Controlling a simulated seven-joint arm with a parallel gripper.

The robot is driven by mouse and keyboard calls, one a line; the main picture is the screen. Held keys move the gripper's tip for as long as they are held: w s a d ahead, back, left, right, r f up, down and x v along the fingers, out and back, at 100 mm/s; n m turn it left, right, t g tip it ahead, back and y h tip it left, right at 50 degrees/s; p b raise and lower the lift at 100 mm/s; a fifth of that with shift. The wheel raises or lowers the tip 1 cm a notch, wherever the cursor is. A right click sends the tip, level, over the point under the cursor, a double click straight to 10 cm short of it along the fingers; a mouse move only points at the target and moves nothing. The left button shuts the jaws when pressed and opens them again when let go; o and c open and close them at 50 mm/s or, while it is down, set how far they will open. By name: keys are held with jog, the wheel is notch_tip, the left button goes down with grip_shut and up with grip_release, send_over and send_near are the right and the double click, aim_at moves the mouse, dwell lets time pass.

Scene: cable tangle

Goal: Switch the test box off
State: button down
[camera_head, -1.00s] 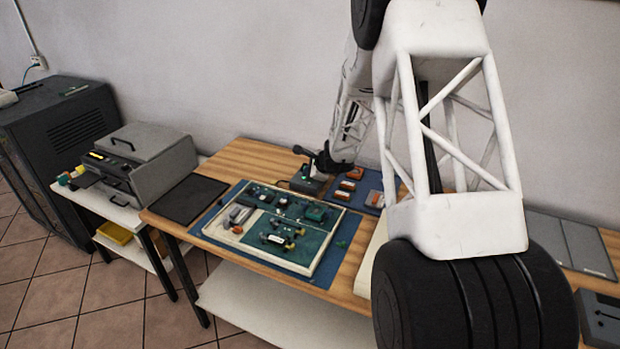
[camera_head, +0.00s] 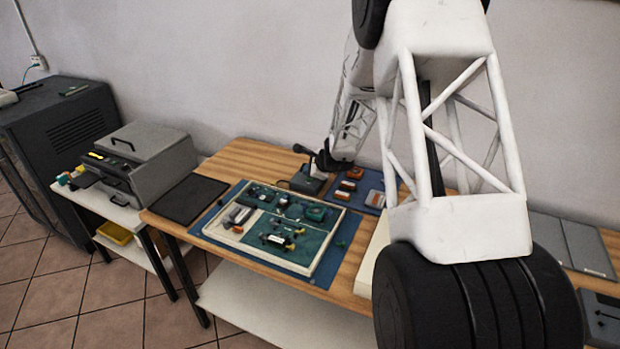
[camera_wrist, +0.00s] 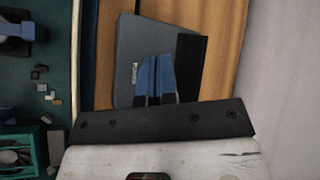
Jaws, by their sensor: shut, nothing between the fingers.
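The test box, seemingly the small dark grey box (camera_head: 304,184), stands on the wooden table at the back edge of the circuit board. In the wrist view a grey-blue box face (camera_wrist: 127,50) with a small pale label and a black strip on its right fills the middle. My gripper's blue fingers (camera_wrist: 154,73) are together and empty in front of that face. I cannot tell whether they touch it. No switch shows clearly; the fingers cover part of the face.
The framed circuit board (camera_head: 262,266) lies on a blue mat left of and in front of the box. A blue tray (camera_head: 338,197) with orange parts lies to the right. A black mat (camera_head: 188,200) lies at the left end. The wall is close behind.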

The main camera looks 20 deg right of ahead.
jog(key=shift+r, duration=0.1)
jog(key=shift+r, duration=2.95)
